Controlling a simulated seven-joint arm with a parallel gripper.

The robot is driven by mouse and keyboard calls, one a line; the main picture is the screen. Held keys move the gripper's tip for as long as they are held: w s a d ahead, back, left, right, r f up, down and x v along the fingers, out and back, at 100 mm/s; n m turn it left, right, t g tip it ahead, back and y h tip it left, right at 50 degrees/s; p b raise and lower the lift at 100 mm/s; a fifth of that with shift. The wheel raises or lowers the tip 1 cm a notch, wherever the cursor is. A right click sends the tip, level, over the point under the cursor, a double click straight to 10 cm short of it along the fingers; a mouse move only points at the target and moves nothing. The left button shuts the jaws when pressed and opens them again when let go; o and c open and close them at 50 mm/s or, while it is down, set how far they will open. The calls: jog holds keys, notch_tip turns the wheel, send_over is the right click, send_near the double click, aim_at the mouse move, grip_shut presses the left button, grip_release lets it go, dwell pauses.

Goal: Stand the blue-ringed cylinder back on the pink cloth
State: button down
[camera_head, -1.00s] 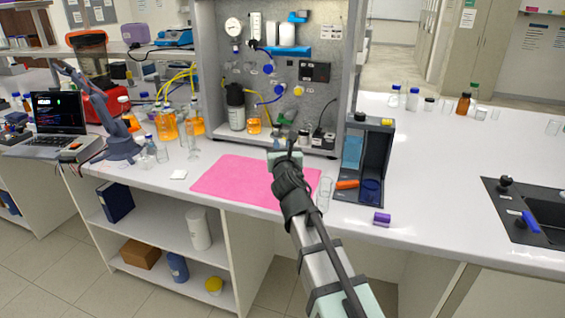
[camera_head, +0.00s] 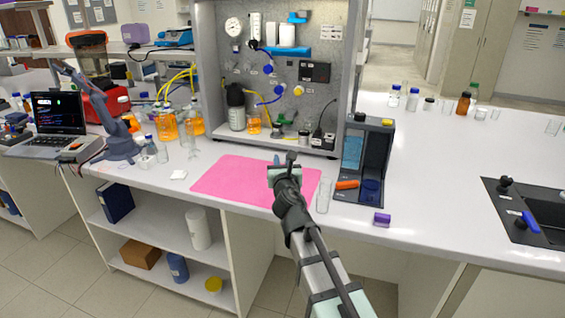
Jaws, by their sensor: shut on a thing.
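The pink cloth (camera_head: 228,180) lies flat on the white bench in front of the grey rig panel. My gripper (camera_head: 283,168) is over the right part of the cloth, seen from behind. A small blue piece (camera_head: 277,160) shows at its far left edge, seemingly part of the blue-ringed cylinder that the jaws are shut on. The rest of the cylinder is hidden by my gripper. I cannot tell whether its base touches the cloth.
A dark open-fronted box (camera_head: 376,150) with an orange item (camera_head: 347,185) stands right of the cloth. A clear glass tube (camera_head: 323,195) stands at the cloth's right edge. A purple block (camera_head: 382,219) lies near the front edge. The cloth's left part is clear.

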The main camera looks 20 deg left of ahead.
jog(key=shift+f, duration=0.5)
jog(key=c, duration=1.2)
grip_release()
jog(key=shift+r, duration=0.45)
jog(key=v, duration=0.7)
jog(key=shift+s, duration=0.25)
jog(key=shift+d+r, duration=0.1)
